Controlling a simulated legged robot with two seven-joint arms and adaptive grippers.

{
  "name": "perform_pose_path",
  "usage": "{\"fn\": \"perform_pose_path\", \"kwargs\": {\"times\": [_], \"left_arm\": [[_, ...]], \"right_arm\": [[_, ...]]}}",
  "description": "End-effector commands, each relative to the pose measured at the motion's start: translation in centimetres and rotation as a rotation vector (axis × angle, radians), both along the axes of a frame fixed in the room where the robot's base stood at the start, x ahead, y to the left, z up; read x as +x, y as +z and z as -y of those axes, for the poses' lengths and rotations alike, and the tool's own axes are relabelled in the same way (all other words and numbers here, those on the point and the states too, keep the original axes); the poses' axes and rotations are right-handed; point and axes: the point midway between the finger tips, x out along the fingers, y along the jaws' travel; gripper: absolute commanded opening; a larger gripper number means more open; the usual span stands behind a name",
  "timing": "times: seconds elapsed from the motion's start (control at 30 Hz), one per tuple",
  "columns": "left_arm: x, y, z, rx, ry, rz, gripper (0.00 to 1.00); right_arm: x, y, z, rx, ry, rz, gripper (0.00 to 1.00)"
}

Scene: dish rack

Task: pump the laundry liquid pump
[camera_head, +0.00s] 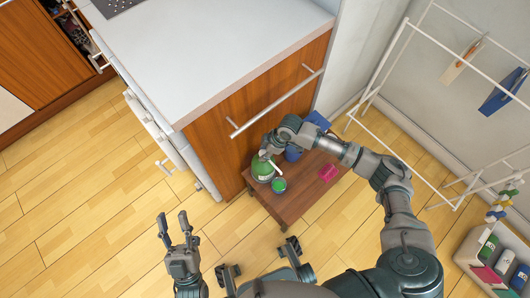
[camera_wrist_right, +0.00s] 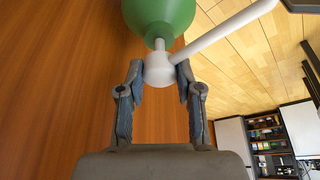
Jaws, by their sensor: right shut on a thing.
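The laundry liquid pump is a green bottle (camera_head: 262,170) with a white pump top, standing on a low wooden table beside the counter. In the right wrist view the green bottle (camera_wrist_right: 160,18) is at the top, with its white pump head (camera_wrist_right: 159,69) and long spout (camera_wrist_right: 225,35) pointing to the upper right. My right gripper (camera_wrist_right: 160,80) is shut on the pump head, one finger on each side. In the head view the right gripper (camera_head: 270,152) reaches the bottle's top and partly hides it. My left gripper (camera_head: 174,222) is open and empty above the floor.
The low wooden table (camera_head: 290,208) also holds a green-topped container (camera_head: 278,185), a pink item (camera_head: 328,173) and a blue item (camera_head: 293,153). The counter (camera_head: 210,50) with a wooden front stands close behind. A white drying rack (camera_head: 385,65) is at right. Floor at left is clear.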

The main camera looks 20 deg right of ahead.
Motion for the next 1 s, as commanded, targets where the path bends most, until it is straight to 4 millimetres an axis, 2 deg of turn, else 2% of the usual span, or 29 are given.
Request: {"fn": "perform_pose_path", "kwargs": {"times": [0.03, 0.07, 0.13, 0.17, 0.53, 1.0], "left_arm": [[0.0, 0.0, 0.0, 0.0, 0.0, 0.0, 0.4], [0.0, 0.0, 0.0, 0.0, 0.0, 0.0, 0.4], [0.0, 0.0, 0.0, 0.0, 0.0, 0.001, 0.4], [0.0, 0.0, 0.0, 0.0, 0.0, 0.001, 0.4], [0.0, 0.1, 0.0, -0.001, 0.0, 0.003, 0.4], [-0.2, 1.9, 0.0, -0.001, 0.0, 0.024, 0.4]], "right_arm": [[0.4, 0.3, 0.2, 0.0, -0.005, 0.01, 0.0], [0.4, 0.3, 0.2, 0.0, -0.005, 0.01, 0.4], [0.4, 0.3, 0.1, 0.001, -0.004, 0.009, 0.57], [0.3, 0.2, 0.1, 0.001, -0.004, 0.009, 0.62], [0.1, 0.2, 0.0, 0.002, -0.001, 0.004, 0.62], [-0.1, 1.5, 0.5, 0.001, 0.0, 0.004, 0.62]]}}
